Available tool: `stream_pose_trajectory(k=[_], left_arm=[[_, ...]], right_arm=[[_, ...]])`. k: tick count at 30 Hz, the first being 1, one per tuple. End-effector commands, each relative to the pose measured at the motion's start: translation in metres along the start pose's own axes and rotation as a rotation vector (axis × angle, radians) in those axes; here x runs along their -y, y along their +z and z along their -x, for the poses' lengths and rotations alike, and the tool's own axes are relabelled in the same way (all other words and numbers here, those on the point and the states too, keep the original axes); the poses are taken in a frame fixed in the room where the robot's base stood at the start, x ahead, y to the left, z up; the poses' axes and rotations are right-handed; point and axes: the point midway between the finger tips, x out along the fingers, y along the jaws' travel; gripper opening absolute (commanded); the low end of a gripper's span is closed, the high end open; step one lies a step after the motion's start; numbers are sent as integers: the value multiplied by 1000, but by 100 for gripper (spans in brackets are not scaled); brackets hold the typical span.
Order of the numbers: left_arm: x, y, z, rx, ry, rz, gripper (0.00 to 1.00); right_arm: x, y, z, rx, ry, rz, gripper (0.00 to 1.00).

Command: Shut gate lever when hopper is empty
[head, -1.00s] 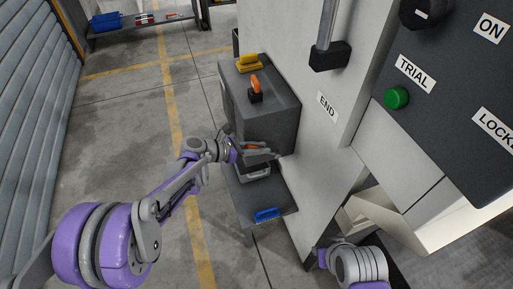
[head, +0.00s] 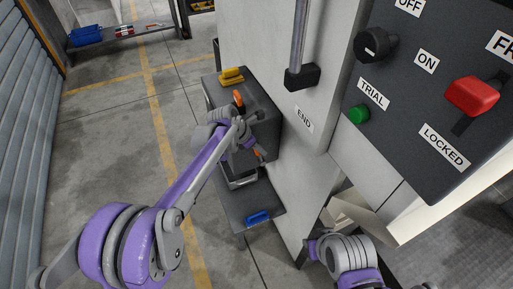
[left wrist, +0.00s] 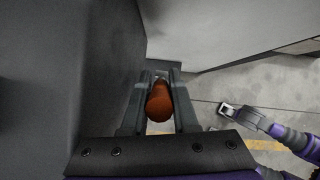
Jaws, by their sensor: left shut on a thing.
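My left gripper (head: 259,150) reaches in from the left at the side of a dark grey box (head: 262,100). It is shut on an orange handle, which I take to be the gate lever (head: 258,154). In the left wrist view the rounded orange-brown handle (left wrist: 159,102) sits between the two fingers, beside a dark grey wall. The handle's base is hidden. My right arm (head: 345,255) shows at the lower right, and its fingers are not clear there. What looks like its end shows small in the left wrist view (left wrist: 229,114). I cannot make out a hopper or its contents.
Another orange lever (head: 239,98) and a yellow piece (head: 231,75) stand on the box top. A blue piece (head: 258,217) lies on the low shelf. The control panel (head: 400,110) has a black knob, green button and red switch. A cream chute (head: 385,215) juts out below it.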

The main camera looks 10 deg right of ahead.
Motion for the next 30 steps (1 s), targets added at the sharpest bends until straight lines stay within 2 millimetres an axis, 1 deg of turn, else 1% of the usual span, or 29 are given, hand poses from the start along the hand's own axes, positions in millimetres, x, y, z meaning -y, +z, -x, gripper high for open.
stream_pose_trajectory(k=[1,14,15,17,18,20,27,30], left_arm=[[0,2,0,-3,2,-1,0],[0,2,-1,-15,4,-2,0],[0,2,-1,-15,4,-2,29],[0,2,-1,-14,4,-2,40],[0,2,-1,-15,3,-2,47],[0,2,-1,-15,3,-2,57],[0,1,-1,-15,3,-1,57],[0,1,2,-15,3,-1,57]], right_arm=[[0,0,1,0,0,0,34],[0,0,1,0,0,0,34],[0,0,1,0,0,0,34],[0,0,1,0,0,0,34],[0,0,1,0,0,0,34],[0,0,1,0,0,0,34],[0,0,1,0,0,0,34],[0,-1,2,-1,0,0,34]])
